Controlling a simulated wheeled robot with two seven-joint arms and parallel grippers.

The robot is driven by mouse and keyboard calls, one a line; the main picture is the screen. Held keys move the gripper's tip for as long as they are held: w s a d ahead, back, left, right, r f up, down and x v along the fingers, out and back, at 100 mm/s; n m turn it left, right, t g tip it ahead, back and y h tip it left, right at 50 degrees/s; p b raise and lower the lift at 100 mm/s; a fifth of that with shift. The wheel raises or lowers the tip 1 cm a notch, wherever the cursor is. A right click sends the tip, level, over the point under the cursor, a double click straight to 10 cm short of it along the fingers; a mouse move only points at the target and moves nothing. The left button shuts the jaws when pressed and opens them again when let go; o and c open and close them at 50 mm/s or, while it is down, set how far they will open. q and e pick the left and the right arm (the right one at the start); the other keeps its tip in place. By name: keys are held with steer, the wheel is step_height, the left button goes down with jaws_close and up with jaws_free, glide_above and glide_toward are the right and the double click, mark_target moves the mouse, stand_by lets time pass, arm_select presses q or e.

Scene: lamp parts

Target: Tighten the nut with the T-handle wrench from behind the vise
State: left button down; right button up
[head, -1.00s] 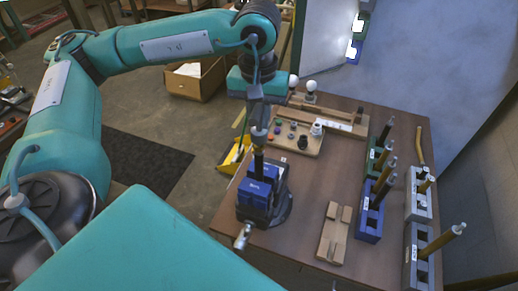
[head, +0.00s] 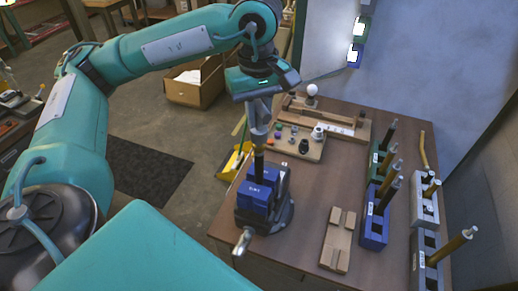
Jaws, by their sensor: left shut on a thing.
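The blue vise (head: 256,197) stands at the near left edge of the table, with a dark upright rod (head: 258,162) rising from its jaws. My left gripper (head: 260,101) is above the vise and shut on the upper end of what looks like the grey metal T-handle wrench (head: 258,127). The wrench points down and its lower end is in line with the top of the rod, seemingly touching it. I cannot make out the nut, which is hidden or too small. My right gripper is out of view.
Blocks holding upright tools (head: 374,227) stand on the right of the table (head: 310,195). A wooden fixture (head: 338,240) lies right of the vise. A board with small coloured parts (head: 300,143) and a lamp bulb (head: 312,89) are behind. A cardboard box (head: 197,85) sits on the floor.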

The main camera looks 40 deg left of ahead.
mark_target(259, 129)
arm_select(q)
steer(key=shift+f+n+b, duration=0.1)
steer(key=shift+n+b, duration=0.35)
steer(key=shift+n, duration=0.45)
steer(key=n+b, duration=0.1)
steer(key=n, duration=0.2)
steer(key=shift+n, duration=0.8)
steer(key=n, duration=0.2)
steer(key=shift+n+b, duration=0.3)
steer(key=shift+b, duration=0.1)
steer(key=n, duration=0.3)
steer(key=shift+b, duration=0.3)
steer(key=shift+f+b, duration=0.35)
steer(key=shift+b, duration=0.1)
steer(key=shift+f+b, duration=0.95)
steer(key=shift+f, duration=0.15)
stand_by(0.8)
